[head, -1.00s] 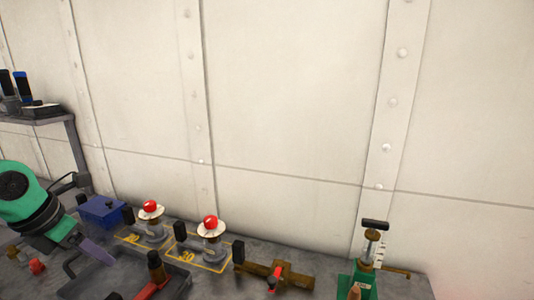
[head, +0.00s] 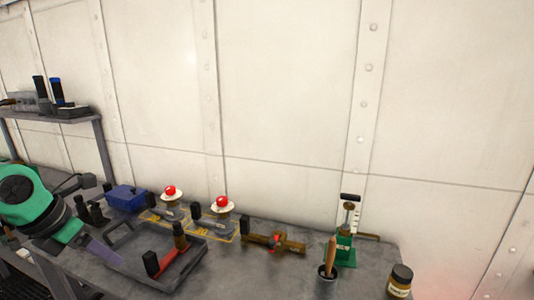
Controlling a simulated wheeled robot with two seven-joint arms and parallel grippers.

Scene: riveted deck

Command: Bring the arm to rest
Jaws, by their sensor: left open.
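My left arm comes in from the left edge with green and black links. Its gripper (head: 103,253) is at the arm's lower end, where a purple-grey part reaches over the bench beside a grey tray (head: 196,256). The gripper is open, and I see nothing held in it. The exact fingertips are hard to make out. My right gripper is not in view.
A shelf (head: 45,115) stands at left.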

